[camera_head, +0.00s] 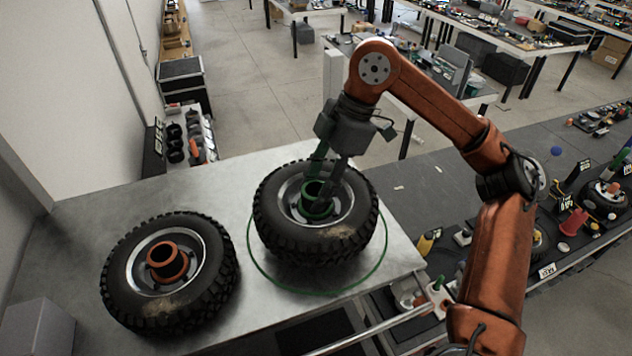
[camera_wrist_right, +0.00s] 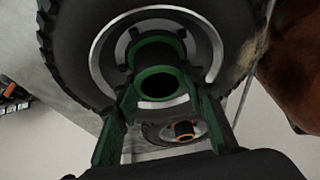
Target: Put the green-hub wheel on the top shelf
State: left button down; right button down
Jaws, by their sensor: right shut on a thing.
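The green-hub wheel (camera_head: 275,232) is a black knobbly tyre with a silver rim and a green hub, right of centre in the head view. It lies roughly flat over a grey metal top (camera_head: 225,180). My right gripper (camera_head: 318,200) reaches down from above and is shut on its green hub. In the right wrist view the gripper's fingers (camera_wrist_right: 162,105) stand on both sides of the green hub (camera_wrist_right: 158,52). I cannot tell whether the tyre touches the metal top. I cannot tell which surface is the top shelf. My left gripper is not in view.
An orange-hub wheel (camera_head: 212,290) lies on the metal top to the left. A thin green ring (camera_head: 372,270) is on the top around and below the green-hub wheel. A grey box (camera_head: 38,330) stands at the lower left. A cluttered dark bench (camera_head: 440,195) stands right.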

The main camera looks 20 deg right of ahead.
jog(key=shift+w+d+f+p, duration=0.3)
jog(key=shift+w+f+p, duration=0.05)
jog(key=shift+w+f, duration=0.35)
notch_tip(320, 180, down, 2)
jog(key=shift+p, duration=0.6)
jog(key=shift+w+d+f+p, duration=0.15)
jog(key=shift+f+p, duration=0.15)
jog(key=shift+f, duration=0.4)
jog(key=c, duration=1.2)
grip_release()
jog(key=shift+f, duration=0.15)
jog(key=shift+c, duration=0.2)
